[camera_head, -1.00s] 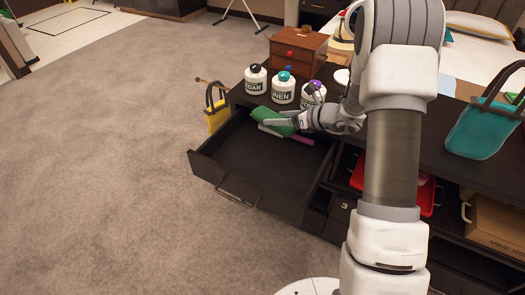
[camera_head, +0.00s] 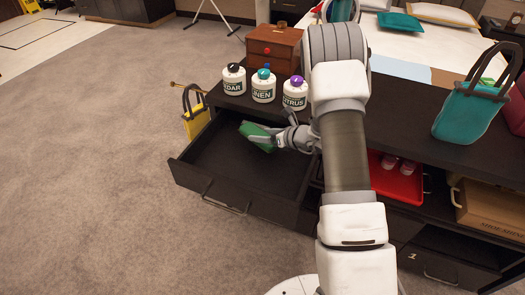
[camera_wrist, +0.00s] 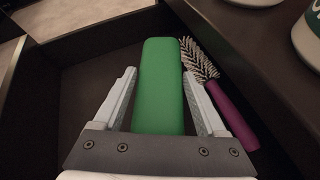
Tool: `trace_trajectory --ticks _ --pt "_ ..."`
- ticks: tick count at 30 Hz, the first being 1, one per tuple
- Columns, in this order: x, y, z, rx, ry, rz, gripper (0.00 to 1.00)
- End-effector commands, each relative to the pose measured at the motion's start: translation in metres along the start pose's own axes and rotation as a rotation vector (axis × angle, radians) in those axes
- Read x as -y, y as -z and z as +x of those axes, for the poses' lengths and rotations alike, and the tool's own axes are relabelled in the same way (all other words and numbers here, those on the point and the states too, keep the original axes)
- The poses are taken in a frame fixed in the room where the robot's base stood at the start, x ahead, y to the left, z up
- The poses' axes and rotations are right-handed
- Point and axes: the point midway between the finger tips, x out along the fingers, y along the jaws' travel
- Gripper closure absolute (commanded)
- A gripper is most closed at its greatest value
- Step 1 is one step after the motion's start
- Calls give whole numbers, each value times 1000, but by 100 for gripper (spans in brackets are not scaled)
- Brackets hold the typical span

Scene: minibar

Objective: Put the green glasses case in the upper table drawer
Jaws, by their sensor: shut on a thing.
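The green glasses case (camera_head: 257,137) is between the fingers of my gripper (camera_head: 270,138), at the back right of the open upper drawer (camera_head: 232,172). In the wrist view, the case (camera_wrist: 160,85) lies lengthwise between the two fingers (camera_wrist: 159,76), and my gripper is shut on it. The case is within the drawer's outline and below the tabletop edge. Whether it touches the drawer floor (camera_wrist: 88,85) I cannot tell. My gripper hides the rear end of the case.
A brush with a purple handle (camera_wrist: 232,115) lies right of the case in the drawer. Bottles (camera_head: 263,87) and a wooden box (camera_head: 273,47) stand on the tabletop behind. A yellow bag (camera_head: 195,115) is beyond the drawer's left side. The drawer's front and left are empty.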

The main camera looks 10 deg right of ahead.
Motion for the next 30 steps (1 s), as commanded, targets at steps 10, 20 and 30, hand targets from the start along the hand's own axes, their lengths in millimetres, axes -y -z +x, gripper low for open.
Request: trace_trajectory --ticks 10,20,30 --pt "5 30 16 -1 -2 0 100" --pt "10 50 27 2 -1 -1 100" --pt "10 50 27 1 -1 0 0"
